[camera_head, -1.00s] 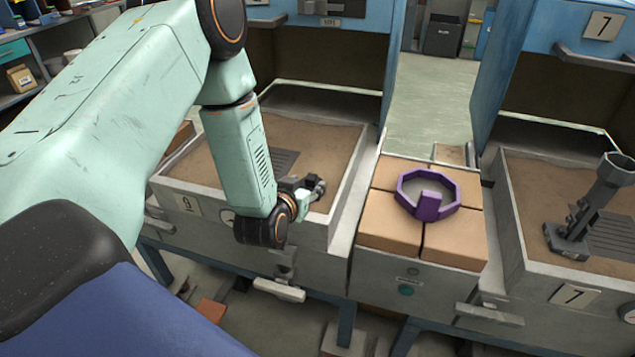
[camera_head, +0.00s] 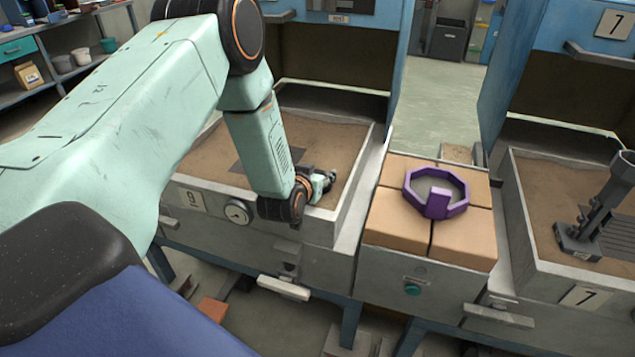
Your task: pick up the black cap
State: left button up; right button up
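I cannot make out a black cap in the head view. My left gripper (camera_head: 324,184) is small and dark at the end of my pale green arm. It is over the front right part of the sand-filled tray marked 9 (camera_head: 352,192), near its front wall. Its fingers are too small and too much hidden by the wrist to tell whether they are open or hold anything. My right gripper is not in view.
Right of the tray, a purple ring-shaped piece (camera_head: 437,204) lies on tan blocks (camera_head: 462,238). A dark grey stand with a cup-like top (camera_head: 597,210) is in the sand tray marked 7 (camera_head: 512,205). Blue-framed bays rise behind. Floor shows between them.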

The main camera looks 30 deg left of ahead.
pick_arm(q)
jog(key=shift+w, duration=0.1)
jog(key=c, duration=0.7)
grip_shut()
